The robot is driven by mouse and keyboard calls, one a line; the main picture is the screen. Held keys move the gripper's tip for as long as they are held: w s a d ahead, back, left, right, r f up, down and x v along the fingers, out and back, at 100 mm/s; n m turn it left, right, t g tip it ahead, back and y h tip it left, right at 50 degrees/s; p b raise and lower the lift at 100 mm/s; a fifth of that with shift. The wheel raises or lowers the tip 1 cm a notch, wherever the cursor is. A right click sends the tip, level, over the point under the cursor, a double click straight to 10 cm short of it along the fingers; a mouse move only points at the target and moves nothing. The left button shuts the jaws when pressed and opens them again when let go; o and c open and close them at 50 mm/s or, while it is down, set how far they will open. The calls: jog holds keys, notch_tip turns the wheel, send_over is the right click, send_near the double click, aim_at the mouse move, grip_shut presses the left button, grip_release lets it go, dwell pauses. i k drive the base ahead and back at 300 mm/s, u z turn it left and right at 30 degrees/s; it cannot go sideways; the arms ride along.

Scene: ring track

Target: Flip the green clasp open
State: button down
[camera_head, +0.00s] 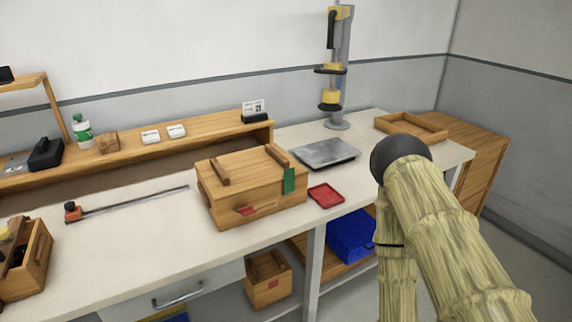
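The green clasp (289,180) is a flat upright plate on the right side of a closed wooden box (235,212). It spans the seam between lid and body; whether it is latched is too small to tell. The box lid (240,172) carries two wooden battens. My arm, in a straw-coloured sleeve with a dark rounded joint, fills the right of the view, apart from the box. My gripper is not in view.
The box stands on a pale bench (130,245). A red tray (326,195) lies close to its right, and a grey metal plate (325,153) lies behind that. A wooden tray (411,127) is at the back right. The bench left of the box holds a long bar tool (135,200).

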aim_at(288, 174)
jog(key=k, duration=0.65)
jog(key=u, duration=0.6)
jog(key=i, duration=1.05)
jog(key=u, duration=0.15)
